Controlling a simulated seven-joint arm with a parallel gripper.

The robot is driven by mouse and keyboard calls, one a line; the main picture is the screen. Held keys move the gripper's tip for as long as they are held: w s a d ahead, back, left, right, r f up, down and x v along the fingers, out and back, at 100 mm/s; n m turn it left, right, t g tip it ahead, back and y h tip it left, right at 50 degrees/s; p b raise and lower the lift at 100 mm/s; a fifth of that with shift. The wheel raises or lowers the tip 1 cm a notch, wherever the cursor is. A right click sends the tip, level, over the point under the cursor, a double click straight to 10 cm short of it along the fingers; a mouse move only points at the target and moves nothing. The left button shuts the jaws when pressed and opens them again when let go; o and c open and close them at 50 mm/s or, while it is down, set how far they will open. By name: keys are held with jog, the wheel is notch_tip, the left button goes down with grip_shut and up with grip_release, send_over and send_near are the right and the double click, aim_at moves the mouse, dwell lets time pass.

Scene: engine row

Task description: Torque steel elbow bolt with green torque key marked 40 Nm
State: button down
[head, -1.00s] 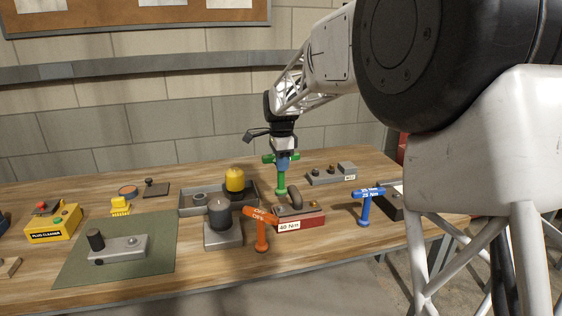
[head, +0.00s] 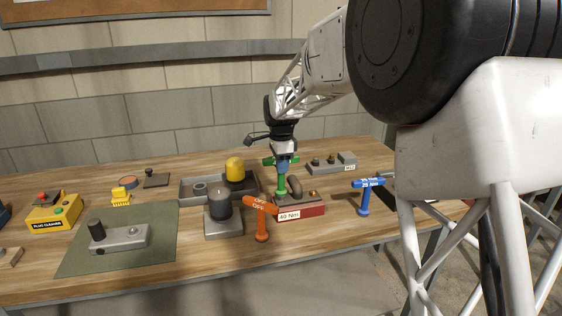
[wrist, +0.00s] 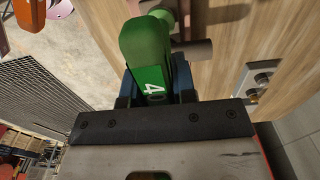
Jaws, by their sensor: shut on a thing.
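My gripper (head: 284,160) is shut on the green torque key (head: 282,184) and holds it upright. The key's lower end is at the left end of a block with a red base (head: 312,210), labelled "40 Nm". The dark curved elbow (head: 296,186) stands on this block, just right of the key. The bolt under the key is hidden. I cannot tell whether the key touches it.
An orange key (head: 262,215) marked "OFF" stands close in front, left of the block. A blue key (head: 365,195) marked 25 Nm stands to the right. A grey tray (head: 188,190) and a grey cylinder part (head: 223,225) are left. A bolted grey strip (head: 325,168) lies behind.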

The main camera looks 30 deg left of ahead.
jog(key=shift+f, duration=0.6)
jog(key=shift+f, duration=0.4)
dwell(0.8)
jog(key=shift+f+m, duration=0.15)
jog(key=shift+m, duration=2.05)
jog(key=shift+r, duration=2.9)
jog(key=shift+w, duration=0.1)
